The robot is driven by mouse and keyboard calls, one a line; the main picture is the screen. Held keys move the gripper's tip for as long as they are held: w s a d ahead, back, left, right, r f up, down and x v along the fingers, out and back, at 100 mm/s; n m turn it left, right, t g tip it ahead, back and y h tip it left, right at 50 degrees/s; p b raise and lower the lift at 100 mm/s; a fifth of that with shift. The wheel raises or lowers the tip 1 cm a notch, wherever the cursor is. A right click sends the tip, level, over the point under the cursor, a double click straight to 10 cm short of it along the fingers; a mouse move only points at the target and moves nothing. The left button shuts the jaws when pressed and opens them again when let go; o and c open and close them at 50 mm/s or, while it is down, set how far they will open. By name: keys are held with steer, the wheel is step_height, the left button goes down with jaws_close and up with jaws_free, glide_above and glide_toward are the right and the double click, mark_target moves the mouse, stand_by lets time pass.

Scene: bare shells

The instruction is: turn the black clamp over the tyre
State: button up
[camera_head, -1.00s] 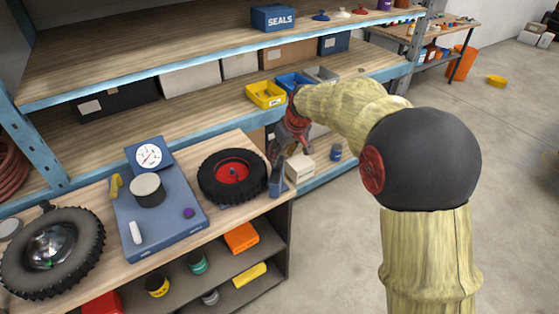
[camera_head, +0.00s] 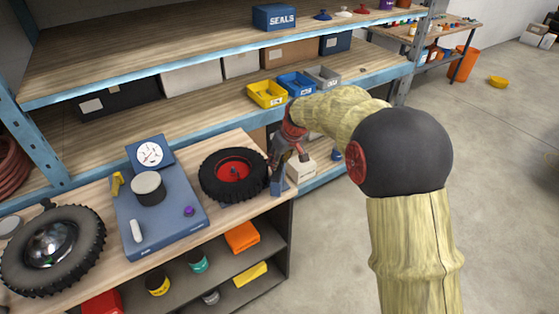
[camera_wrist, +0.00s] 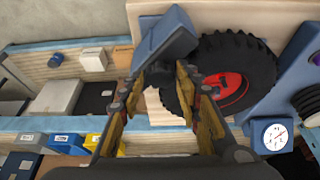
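The tyre (camera_head: 220,178) lies flat on the bench with a red hub facing up; it also fills the right of the wrist view (camera_wrist: 258,58). The black clamp (camera_wrist: 172,42) is a dark bar on a blue mount (camera_wrist: 153,24) beside the tyre. In the head view the blue mount (camera_head: 277,184) stands at the bench's right end, and the clamp is mostly hidden by my gripper (camera_head: 281,156). In the wrist view my gripper (camera_wrist: 158,76) is open, its fingers apart on either side of the clamp's near end. Contact cannot be told.
A blue gauge stand (camera_head: 158,215) sits left of the tyre, and another wheel (camera_head: 52,250) lies farther left. Yellow (camera_head: 267,95) and blue (camera_head: 295,84) bins stand on the shelf behind. A white box (camera_head: 301,170) is close behind my gripper. Open floor lies to the right.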

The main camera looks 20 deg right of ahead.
jaws_close()
stand_by(0.4)
steer(key=shift+n, duration=0.3)
steer(key=n+b, duration=0.1)
steer(key=n+y+b, duration=0.1)
steer(key=shift+w+d+f+n+g, duration=0.1)
steer(key=shift+d+n+g, duration=0.05)
steer(key=shift+n+g, duration=0.15)
steer(key=n, duration=0.2)
steer(key=n+g+y+b, duration=0.1)
steer(key=n, duration=0.1)
steer(key=shift+w+d+n, duration=0.15)
steer(key=shift+n, duration=0.15)
steer(key=n+g, duration=0.1)
steer(key=n, duration=0.1)
steer(key=n+g+y+p, duration=0.1)
steer(key=n, duration=0.2)
steer(key=shift+w, duration=0.2)
steer(key=n+g+p, duration=0.1)
steer(key=n, duration=0.1)
steer(key=n+p, duration=0.2)
steer(key=n, duration=0.1)
steer(key=shift+w+g, duration=0.2)
steer(key=shift+g, duration=0.2)
